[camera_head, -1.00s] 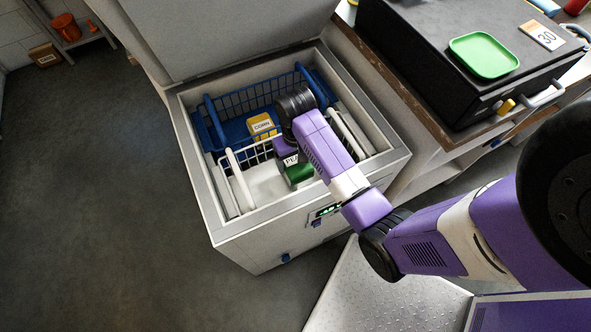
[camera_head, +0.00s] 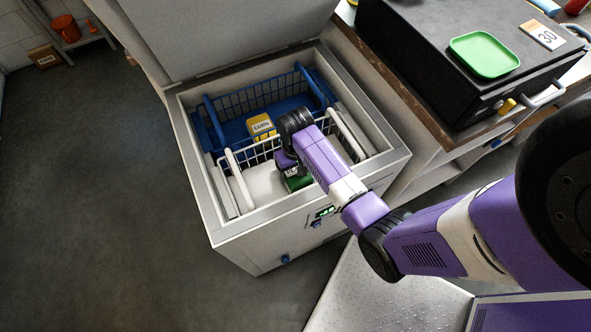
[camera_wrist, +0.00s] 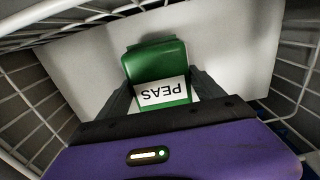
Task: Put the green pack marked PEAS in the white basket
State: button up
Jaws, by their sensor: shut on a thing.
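The green pack marked PEAS (camera_wrist: 156,62) is between the two fingers of my gripper (camera_wrist: 162,98) in the wrist view, and the gripper is shut on it. In the head view the pack (camera_head: 297,183) shows below my gripper (camera_head: 290,172), partly hidden by it. The pack is within the white basket (camera_head: 240,188) at the front of the freezer. The basket's white wire sides show on both sides in the wrist view (camera_wrist: 290,82), with a pale floor under the pack. I cannot tell whether the pack touches the floor.
A blue basket (camera_head: 208,122) with a yellow CORN pack (camera_head: 261,126) stands behind the white one. The freezer's rim (camera_head: 226,228) surrounds both, and its lid (camera_head: 225,30) is raised. A black case (camera_head: 425,75) with a green tray (camera_head: 484,54) lies on the counter at right.

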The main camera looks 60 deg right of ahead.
aim_at(295, 171)
jog(key=o, duration=2)
jog(key=shift+c, duration=0.2)
notch_tip(295, 171, up, 12)
jog(key=shift+r+p, duration=0.15)
jog(key=shift+p, duration=0.3)
